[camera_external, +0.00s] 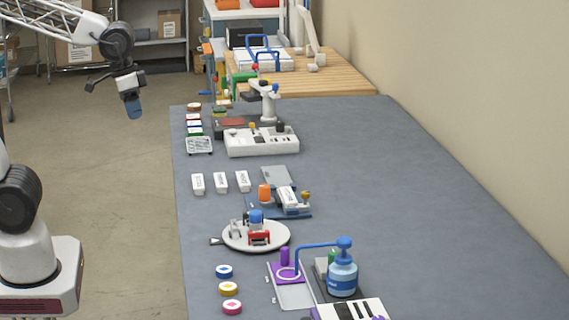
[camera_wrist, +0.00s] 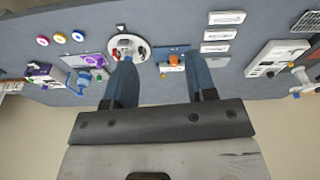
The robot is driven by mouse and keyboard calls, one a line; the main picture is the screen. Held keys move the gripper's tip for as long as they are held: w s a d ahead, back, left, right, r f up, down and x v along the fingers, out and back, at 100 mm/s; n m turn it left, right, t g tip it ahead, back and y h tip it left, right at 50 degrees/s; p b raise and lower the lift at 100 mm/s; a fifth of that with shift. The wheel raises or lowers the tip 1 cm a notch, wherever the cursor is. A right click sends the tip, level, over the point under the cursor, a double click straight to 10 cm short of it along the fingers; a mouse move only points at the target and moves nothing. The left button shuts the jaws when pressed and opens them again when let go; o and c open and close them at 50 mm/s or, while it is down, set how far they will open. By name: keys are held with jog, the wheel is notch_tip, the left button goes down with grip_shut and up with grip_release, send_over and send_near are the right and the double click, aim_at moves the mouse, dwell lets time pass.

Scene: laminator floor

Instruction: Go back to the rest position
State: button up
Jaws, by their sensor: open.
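My gripper (camera_external: 134,108) hangs in the air over the floor, left of the blue-grey table (camera_external: 400,180) in the external view. It points down with blue fingers. In the wrist view my gripper (camera_wrist: 158,85) shows two blue fingers set well apart with nothing between them. The table and its items lie beyond the fingertips, and the gripper touches none of them.
The table holds a white round plate (camera_external: 276,243), a blue pump bottle (camera_external: 343,277), several white blocks (camera_external: 221,183), coloured discs (camera_external: 228,289) and a white device (camera_external: 262,141). A wooden bench (camera_external: 350,81) stands behind. The floor (camera_external: 110,190) around my gripper is clear.

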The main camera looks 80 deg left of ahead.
jog(key=s+f+m, duration=0.1)
jog(key=s, duration=0.6)
jog(key=shift+f, duration=0.25)
